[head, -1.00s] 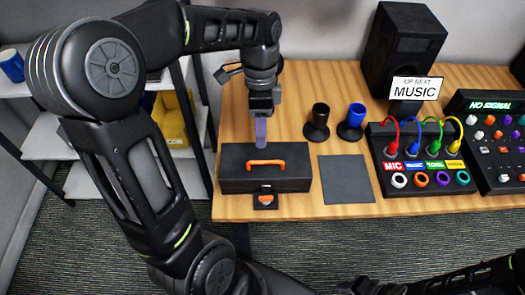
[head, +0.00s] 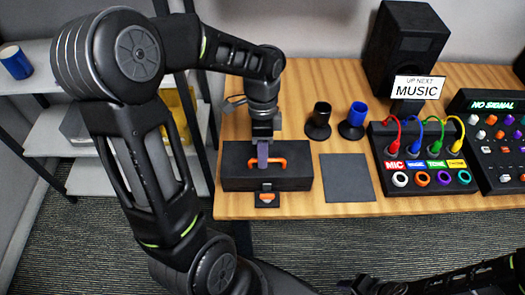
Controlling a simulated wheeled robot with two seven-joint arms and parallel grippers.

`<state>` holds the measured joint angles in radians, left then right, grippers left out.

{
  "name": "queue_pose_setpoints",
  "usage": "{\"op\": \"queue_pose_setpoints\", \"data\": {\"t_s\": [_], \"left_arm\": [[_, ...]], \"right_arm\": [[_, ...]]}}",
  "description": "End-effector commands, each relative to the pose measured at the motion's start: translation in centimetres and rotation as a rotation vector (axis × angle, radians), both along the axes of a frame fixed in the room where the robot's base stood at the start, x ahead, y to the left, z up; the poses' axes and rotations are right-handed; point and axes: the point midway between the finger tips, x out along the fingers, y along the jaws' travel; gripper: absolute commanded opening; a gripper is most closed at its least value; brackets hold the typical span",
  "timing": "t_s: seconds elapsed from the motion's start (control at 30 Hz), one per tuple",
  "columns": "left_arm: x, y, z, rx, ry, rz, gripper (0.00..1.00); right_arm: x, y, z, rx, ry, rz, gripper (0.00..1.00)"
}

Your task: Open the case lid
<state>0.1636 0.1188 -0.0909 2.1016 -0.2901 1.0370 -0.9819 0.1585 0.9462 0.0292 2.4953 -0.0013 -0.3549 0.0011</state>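The black case (head: 232,181) lies closed on the wooden table, with an orange handle (head: 300,161) on its lid and an orange latch (head: 266,199) at its front. My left gripper (head: 263,160) points down over the lid at the handle, its purple-grey finger overlapping the middle of the handle in the picture. I cannot tell whether it touches or grips the handle, and its finger gap does not show. My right arm (head: 440,283) shows at the bottom right, but its gripper is not clearly visible.
A flat dark mat (head: 346,178) lies right of the case. A cable box (head: 420,180) with coloured plugs, a mixer (head: 497,140), a speaker (head: 402,50) and a MUSIC sign (head: 417,88) fill the right side.

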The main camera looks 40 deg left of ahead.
Motion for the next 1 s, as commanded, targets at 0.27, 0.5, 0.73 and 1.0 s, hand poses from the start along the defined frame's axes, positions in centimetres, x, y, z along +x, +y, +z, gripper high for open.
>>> {"op": "queue_pose_setpoints", "data": {"t_s": [0.27, 0.5, 0.73, 1.0], "left_arm": [[0.02, 0.0, 0.04, 0.0, 0.0, 0.0, 0.06], [0.02, 0.0, 0.05, 0.001, -0.001, 0.0, 0.0], [0.03, 0.01, 0.05, 0.001, -0.001, 0.0, 0.0], [0.03, 0.01, 0.05, 0.001, -0.001, 0.0, 0.0]], "right_arm": [[0.0, 0.0, 0.0, 0.0, 0.0, 0.0, 0.36], [0.0, 0.0, 0.0, 0.0, 0.0, 0.0, 0.36], [0.0, 0.0, 0.0, 0.0, 0.0, 0.0, 0.36], [0.0, 0.0, 0.0, 0.0, 0.0, 0.0, 0.36]]}}
